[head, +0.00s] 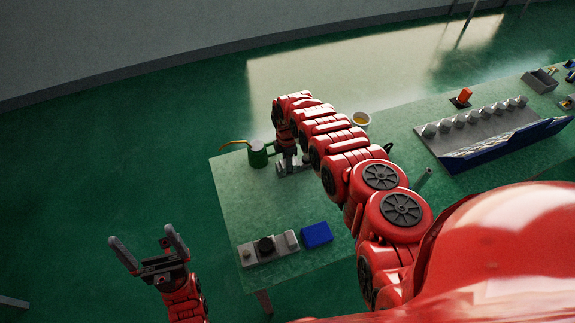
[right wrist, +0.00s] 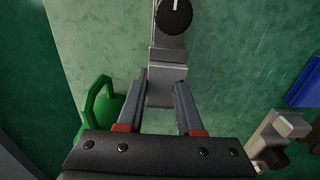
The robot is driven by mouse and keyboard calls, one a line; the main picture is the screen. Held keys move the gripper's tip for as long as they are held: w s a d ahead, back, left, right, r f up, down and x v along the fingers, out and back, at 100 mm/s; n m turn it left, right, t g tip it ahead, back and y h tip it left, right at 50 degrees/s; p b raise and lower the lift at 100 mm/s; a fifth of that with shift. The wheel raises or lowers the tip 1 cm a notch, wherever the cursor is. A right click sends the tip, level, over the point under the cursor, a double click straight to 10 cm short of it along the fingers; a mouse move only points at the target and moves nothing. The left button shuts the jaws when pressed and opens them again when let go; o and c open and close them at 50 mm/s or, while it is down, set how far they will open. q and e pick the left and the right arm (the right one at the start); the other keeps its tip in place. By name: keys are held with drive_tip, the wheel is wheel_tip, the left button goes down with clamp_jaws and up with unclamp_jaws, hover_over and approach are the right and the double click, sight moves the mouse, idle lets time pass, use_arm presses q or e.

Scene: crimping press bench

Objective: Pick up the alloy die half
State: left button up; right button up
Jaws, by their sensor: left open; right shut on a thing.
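My right gripper (head: 287,162) points down at the left part of the bench. In the right wrist view its two fingers (right wrist: 161,100) are closed on a light grey metal block (right wrist: 160,88), which looks like the alloy die half. The block is in line with a stepped grey metal piece (right wrist: 168,55) that bears a round black knob; I cannot tell whether they are joined. In the head view the arm and fingers hide most of the block. My left gripper (head: 150,252) is open and empty, off the bench's left edge.
A green oil can (head: 258,155) stands close to my right gripper. A grey tray (head: 480,130) of metal pieces lies at right. The bench (head: 240,205) is clear between can and fixture.

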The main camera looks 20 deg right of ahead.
clamp_jaws()
drive_tip(key=shift+r, duration=0.1)
